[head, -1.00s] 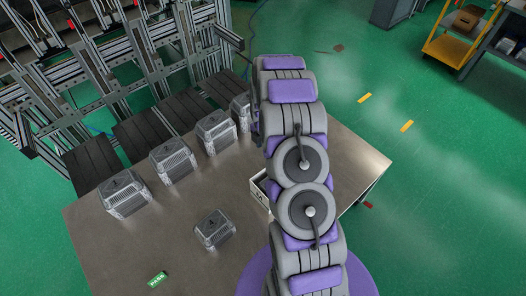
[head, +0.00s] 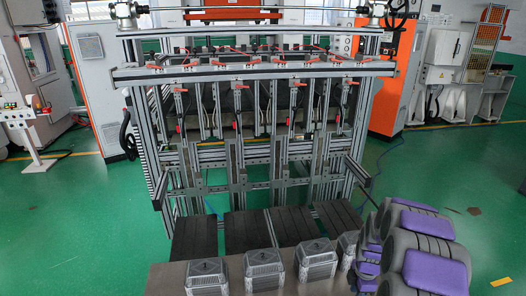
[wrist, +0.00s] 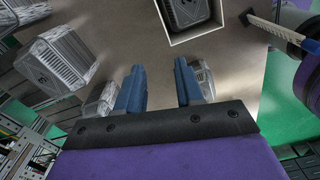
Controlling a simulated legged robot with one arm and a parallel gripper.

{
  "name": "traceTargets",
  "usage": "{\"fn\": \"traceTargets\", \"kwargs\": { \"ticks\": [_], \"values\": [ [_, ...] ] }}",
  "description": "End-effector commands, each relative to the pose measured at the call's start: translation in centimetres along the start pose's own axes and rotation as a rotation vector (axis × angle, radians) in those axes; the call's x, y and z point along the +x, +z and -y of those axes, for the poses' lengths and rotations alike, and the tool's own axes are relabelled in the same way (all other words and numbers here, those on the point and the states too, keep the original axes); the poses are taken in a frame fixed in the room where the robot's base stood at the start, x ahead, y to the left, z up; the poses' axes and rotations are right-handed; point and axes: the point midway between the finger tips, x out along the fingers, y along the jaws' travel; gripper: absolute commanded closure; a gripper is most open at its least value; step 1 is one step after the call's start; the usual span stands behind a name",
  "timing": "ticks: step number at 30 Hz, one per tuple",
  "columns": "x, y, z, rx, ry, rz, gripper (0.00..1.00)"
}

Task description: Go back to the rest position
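My gripper (wrist: 159,88) shows in the wrist view with its two blue fingers apart and nothing between them. It is above the metal table (wrist: 150,38). A white-rimmed tray (wrist: 218,34) with a dark ribbed piece (wrist: 186,10) inside lies beyond the fingertips, at the top of the wrist view. A ribbed grey block (wrist: 200,72) shows partly behind the right finger. In the head view only my arm shows, at the lower right; the gripper is outside that view.
Several ribbed grey blocks (head: 264,272) stand in a row along the table (head: 166,279). Dark slatted panels (head: 246,236) and a tall aluminium frame (head: 250,150) with red-handled clamps stand behind. Green floor (head: 490,215) is open at the right.

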Motion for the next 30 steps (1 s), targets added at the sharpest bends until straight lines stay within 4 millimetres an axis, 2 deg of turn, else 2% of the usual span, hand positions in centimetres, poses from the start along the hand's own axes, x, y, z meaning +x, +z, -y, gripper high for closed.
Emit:
{"fn": "traceTargets", "kwargs": {
  "ticks": [1,3,8,12,21,30],
  "values": [
    [-2.0,-1.1,0.5,0.043,0.004,0.000,0.63],
    [-4.2,-2.5,1.5,0.117,-0.003,-0.003,0.63],
    [-8.7,-5.4,4.4,0.288,-0.023,-0.005,0.63],
    [-12.4,-7.8,7.4,0.439,-0.038,-0.002,0.63],
    [-18.6,-12.0,15.4,0.765,-0.069,0.024,0.63],
    [-22.6,-14.8,24.6,1.100,-0.088,0.065,0.63]
  ]
}}
